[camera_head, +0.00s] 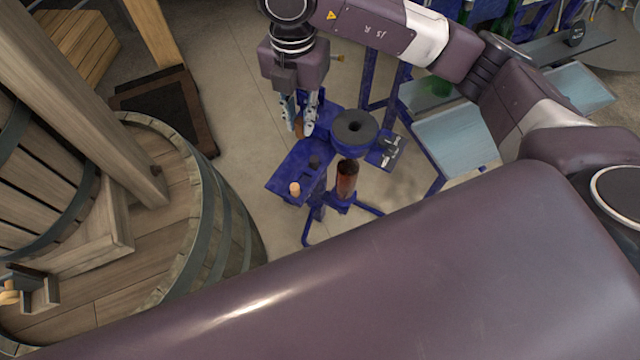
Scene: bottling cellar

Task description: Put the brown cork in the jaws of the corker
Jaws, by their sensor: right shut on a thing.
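My right gripper (301,122) comes down from above, with its fingers shut on the brown cork (299,128). The cork is partly hidden between the fingertips. The gripper is over the far-left side of the blue corker (290,176), left of its dark round head (355,127), which has a hole in the middle. I cannot make out the jaws themselves. The cork appears apart from the head. A brown bottle (347,182) stands upright under the head. My left gripper is not in view.
A small blue plate with a metal part (389,150) is right of the head. A big wooden barrel (215,230) stands left. A pale-topped blue stand (455,140) is right.

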